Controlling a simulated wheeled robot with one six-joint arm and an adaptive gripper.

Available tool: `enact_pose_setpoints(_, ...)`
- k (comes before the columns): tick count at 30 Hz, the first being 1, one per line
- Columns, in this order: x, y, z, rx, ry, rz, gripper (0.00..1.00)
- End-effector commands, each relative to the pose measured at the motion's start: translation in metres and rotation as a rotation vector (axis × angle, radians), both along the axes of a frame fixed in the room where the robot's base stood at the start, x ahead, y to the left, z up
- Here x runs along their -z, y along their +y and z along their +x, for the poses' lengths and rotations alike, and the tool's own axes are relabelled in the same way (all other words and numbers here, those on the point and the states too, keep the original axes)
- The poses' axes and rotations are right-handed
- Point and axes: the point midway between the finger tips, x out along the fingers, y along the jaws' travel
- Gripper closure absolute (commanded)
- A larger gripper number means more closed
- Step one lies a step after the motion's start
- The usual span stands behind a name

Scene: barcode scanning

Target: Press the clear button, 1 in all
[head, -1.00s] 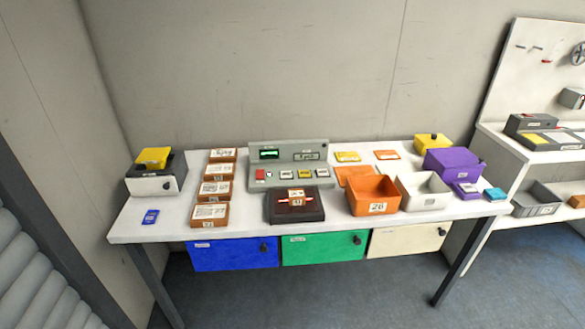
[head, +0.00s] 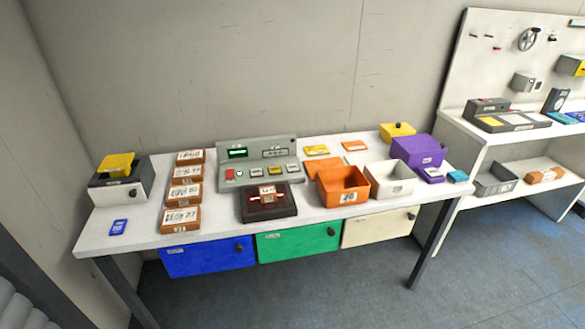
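The grey control console (head: 205,152) is absent of my gripper; its sloped front stands at the back middle of the white table. It carries a red button (head: 230,174), a yellow button (head: 276,170) and pale buttons (head: 293,169) in a row. The button labels are too small to read, so I cannot tell which is clear. A lit green display (head: 238,153) sits on its upper face. A dark scanner tray (head: 256,214) lies in front, with a small brown labelled box (head: 268,192) on it. My gripper is not in view.
Brown labelled boxes (head: 181,218) line up left of the console. An orange bin (head: 343,185) and a white bin (head: 390,180) stand to the right. Blue (head: 208,259), green (head: 298,244) and cream (head: 380,228) drawers hang below the table. Floor in front is clear.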

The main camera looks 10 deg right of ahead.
Motion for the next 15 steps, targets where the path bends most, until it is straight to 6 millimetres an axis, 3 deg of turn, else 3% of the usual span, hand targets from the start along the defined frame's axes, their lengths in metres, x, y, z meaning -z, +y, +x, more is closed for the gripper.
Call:
enact_pose_setpoints(1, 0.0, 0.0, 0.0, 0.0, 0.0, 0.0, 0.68)
enact_pose_setpoints(5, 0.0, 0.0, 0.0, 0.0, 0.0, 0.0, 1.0)
enact_pose_setpoints(15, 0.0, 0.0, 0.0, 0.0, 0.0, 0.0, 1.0)
